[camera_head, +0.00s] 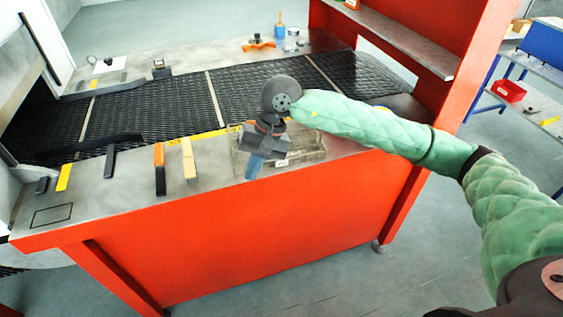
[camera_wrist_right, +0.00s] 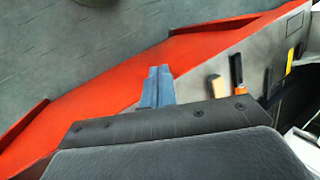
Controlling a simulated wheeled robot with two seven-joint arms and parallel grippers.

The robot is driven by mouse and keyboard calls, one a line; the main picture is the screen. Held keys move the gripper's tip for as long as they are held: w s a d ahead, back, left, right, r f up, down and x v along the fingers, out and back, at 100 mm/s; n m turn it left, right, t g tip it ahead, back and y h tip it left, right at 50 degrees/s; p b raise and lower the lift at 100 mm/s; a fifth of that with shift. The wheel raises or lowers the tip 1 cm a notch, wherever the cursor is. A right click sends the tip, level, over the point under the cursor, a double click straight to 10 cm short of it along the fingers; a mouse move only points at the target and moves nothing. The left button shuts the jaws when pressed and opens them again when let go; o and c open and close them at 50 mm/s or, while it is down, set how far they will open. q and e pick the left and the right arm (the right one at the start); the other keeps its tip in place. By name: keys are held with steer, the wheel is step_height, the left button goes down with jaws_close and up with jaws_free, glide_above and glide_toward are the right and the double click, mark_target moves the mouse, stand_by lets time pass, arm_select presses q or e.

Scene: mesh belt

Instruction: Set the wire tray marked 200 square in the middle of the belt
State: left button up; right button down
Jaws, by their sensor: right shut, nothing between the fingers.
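The wire tray (camera_head: 318,153) lies on the front ledge of the red bench, at its right part, beside the belt and not on it. A small pale tag (camera_head: 282,163) shows at its front side; its number is too small to read. My right gripper (camera_head: 254,166) is shut and empty, its blue fingers in front of the tray's left part, and the wrist hides much of the tray. In the right wrist view the shut fingers (camera_wrist_right: 157,87) show against the ledge and red front panel. The black mesh belt (camera_head: 150,108) runs behind the ledge. My left gripper is not in view.
An orange-handled tool (camera_head: 159,167), a pale wooden-looking block (camera_head: 189,160) and a black scraper-like tool (camera_head: 110,158) lie on the ledge left of the tray. Thin pale bars cross the belt. A red shelf frame (camera_head: 470,70) stands at the right.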

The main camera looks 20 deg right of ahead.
steer(key=w+d+r+n+t+h, duration=0.2)
steer(key=w+d+h, duration=0.25)
steer(key=d, duration=0.55)
steer(key=p, duration=0.5)
glide_toward(282, 171)
steer(key=s+f, duration=0.4)
steer(key=f, duration=0.1)
steer(key=w, duration=0.1)
steer(key=w+p, duration=0.2)
steer(key=shift+w+a+f+h, duration=0.1)
steer(key=shift+a+f+h, duration=0.15)
steer(key=shift+f, duration=0.15)
steer(key=shift+w+d, duration=0.1)
steer(key=shift+w, duration=0.35)
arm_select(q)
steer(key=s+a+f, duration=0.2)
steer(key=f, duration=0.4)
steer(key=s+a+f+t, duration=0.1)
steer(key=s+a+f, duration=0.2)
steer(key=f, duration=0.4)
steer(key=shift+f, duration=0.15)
arm_select(e)
steer(key=shift+f, duration=0.1)
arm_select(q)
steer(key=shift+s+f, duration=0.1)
